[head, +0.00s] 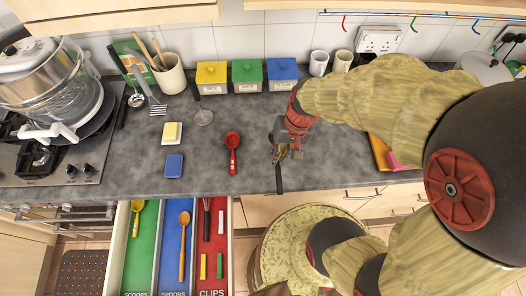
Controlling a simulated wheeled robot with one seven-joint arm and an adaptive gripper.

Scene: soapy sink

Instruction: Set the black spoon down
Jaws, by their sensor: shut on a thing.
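My gripper (284,151) is above the front part of the grey counter, right of the red spoon. It is shut on the black spoon (279,178), which points down the picture toward the counter's front edge. The gripper hides part of the spoon. An open drawer (231,277) below the counter has a green section marked SCOOPS with a yellow scoop (137,212), a blue section marked SPOONS with an orange spoon (183,240), and a red section marked CLIPS with several small items. The drawer is left of and below the gripper.
A red spoon (232,145) and a blue sponge-like block (174,166) lie on the counter (200,180). Yellow (211,79), green (247,78) and blue (282,76) boxes stand along the wall. A hob with a pot (38,75) is at the left. Counter around the red spoon is clear.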

